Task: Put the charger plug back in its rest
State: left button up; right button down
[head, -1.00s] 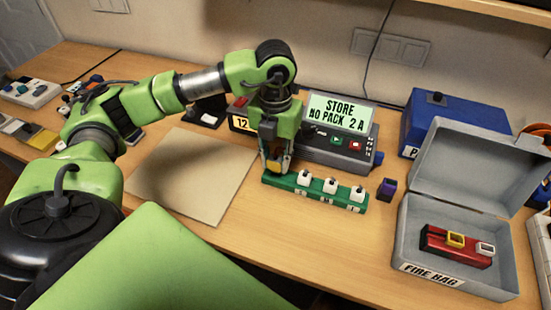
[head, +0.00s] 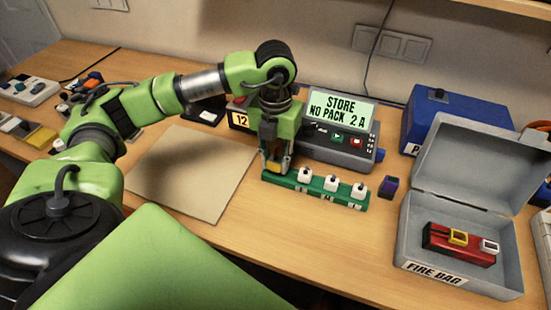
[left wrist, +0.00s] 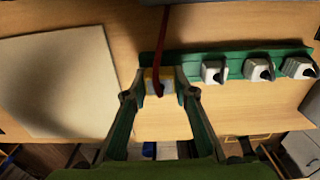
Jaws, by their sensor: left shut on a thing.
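My left gripper (head: 277,168) is shut on a yellow plug, the charger plug (left wrist: 160,82), at the left end of the green strip. In the left wrist view the plug sits between the fingertips (left wrist: 158,90), with a dark red cable running up from it. The green strip (head: 285,182) carries several white blocks with dark tops; it also shows in the left wrist view (left wrist: 236,60). I cannot tell whether the plug touches the strip or is seated in anything. The charger (head: 340,147) stands behind, its screen reading "STORE NO PACK 2 A". My right gripper is not in view.
A small purple holder (head: 389,187) stands right of the strip. An open grey fire bag box (head: 404,240) holds a red pack (head: 445,243) with yellow and white connectors. A blue box (head: 425,108) is at the back right. A beige mat (head: 185,185) lies clear on the left.

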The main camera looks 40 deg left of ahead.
aim_at(275, 159)
pick_arm(q)
jog(key=shift+f+b, duration=0.35)
jog(key=shift+f, duration=0.15)
jog(key=o, duration=1.2)
notch_tip(275, 159, up, 12)
